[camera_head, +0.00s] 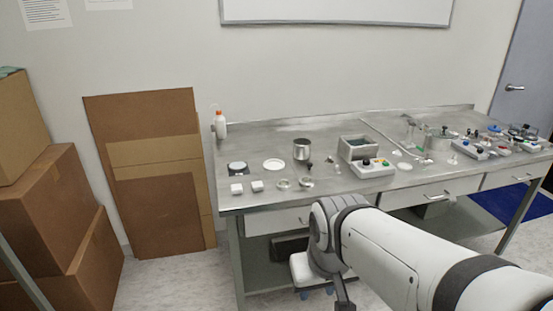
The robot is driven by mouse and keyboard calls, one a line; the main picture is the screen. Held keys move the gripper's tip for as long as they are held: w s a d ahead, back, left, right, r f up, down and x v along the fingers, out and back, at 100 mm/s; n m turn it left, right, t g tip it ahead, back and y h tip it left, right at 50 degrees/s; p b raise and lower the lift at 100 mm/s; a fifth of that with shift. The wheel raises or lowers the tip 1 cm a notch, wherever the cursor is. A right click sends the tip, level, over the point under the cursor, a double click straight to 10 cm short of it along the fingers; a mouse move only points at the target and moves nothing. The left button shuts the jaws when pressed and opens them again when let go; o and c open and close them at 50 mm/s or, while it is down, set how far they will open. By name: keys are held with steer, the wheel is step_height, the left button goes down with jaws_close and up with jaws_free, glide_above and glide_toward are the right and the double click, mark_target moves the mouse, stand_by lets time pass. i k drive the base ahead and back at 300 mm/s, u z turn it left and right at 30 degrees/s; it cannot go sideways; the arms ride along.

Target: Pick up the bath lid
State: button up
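A grey box-shaped bath (347,153) stands at the middle of the metal bench, with a dark area in its top. I cannot make out for certain which thing is its lid. A flat white round piece (273,164) lies on the bench to the left, apart from the bath. My arm reaches in from the lower right, in front of the bench, and its joint hides part of the bench front. A dark part below that joint runs down to the bottom edge (343,292). The fingers cannot be made out, and nothing is visibly held.
The metal bench (310,131) carries a steel beaker (302,149), a bottle (220,125), small white blocks (237,188), a control box (372,169) and a metal pot (438,141). Its right end is crowded. Cardboard boxes (42,205) stand at the left; floor shows between them and the bench.

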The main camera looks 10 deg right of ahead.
mark_target(313, 168)
steer(key=z, duration=0.05)
steer(key=i, duration=1)
steer(key=u, duration=0.05)
